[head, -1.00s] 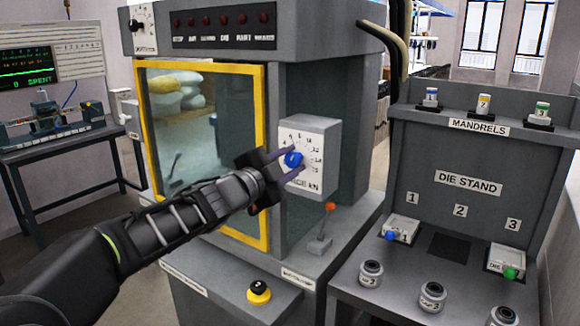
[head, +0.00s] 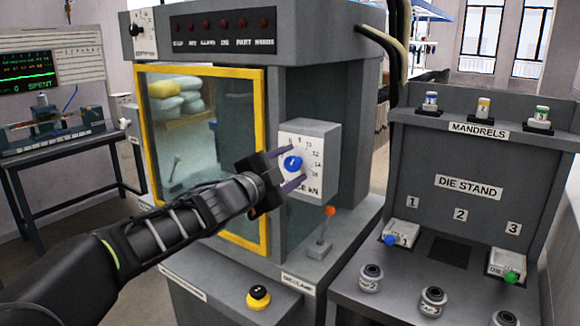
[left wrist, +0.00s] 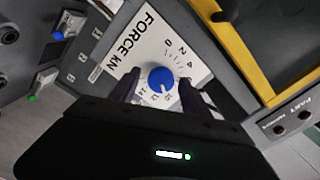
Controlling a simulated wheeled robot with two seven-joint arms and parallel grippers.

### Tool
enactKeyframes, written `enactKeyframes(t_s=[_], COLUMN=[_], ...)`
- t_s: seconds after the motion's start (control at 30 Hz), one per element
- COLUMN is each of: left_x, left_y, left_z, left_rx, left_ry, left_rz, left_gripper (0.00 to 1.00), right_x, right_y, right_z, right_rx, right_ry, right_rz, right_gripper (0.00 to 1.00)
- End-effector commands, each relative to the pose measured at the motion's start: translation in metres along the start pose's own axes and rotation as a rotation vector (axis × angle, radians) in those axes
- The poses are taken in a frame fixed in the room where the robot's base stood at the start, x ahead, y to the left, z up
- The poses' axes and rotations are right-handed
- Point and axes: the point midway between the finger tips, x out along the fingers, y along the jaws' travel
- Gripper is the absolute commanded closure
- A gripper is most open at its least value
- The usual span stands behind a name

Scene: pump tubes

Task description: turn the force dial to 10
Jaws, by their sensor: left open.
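The force dial is a round blue knob (head: 292,163) on a white scale plate (head: 318,150) marked in kN, on the front of the grey machine. The left wrist view shows the knob (left wrist: 161,80) with a pale mark on its lower right; I cannot read exactly which number it points to. My left gripper (head: 291,168) is open in front of the dial, its purple fingers pointing at it. In the left wrist view the fingers (left wrist: 160,92) lie either side of the knob, apart from it. My right gripper is not in view.
A lever with a red-orange tip (head: 329,211) stands below the dial. A yellow-framed window (head: 264,120) is to its left. The die stand (head: 430,190) is at right.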

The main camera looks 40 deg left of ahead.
Motion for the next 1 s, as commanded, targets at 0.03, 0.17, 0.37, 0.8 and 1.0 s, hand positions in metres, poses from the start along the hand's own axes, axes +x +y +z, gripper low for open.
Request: enactKeyframes(t_s=[0.03,0.17,0.37,0.8,1.0], left_x=[0.000,-0.003,-0.024,-0.078,-0.078], left_y=[0.000,-0.001,-0.002,-0.001,0.000], left_z=[0.000,0.000,0.000,0.000,0.000], left_rx=[0.000,0.000,0.001,0.000,0.000], left_ry=[0.000,0.000,0.000,0.000,0.000], left_rz=[0.000,-0.001,-0.003,-0.001,0.000], left_gripper=[0.45,0.45,0.45,0.45,0.45], right_x=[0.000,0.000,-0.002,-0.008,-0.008], right_y=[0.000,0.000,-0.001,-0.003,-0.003], right_z=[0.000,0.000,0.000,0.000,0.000], right_rx=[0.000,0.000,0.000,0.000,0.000], right_ry=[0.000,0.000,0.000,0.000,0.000], right_rz=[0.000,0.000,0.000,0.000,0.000], right_gripper=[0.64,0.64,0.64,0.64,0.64])
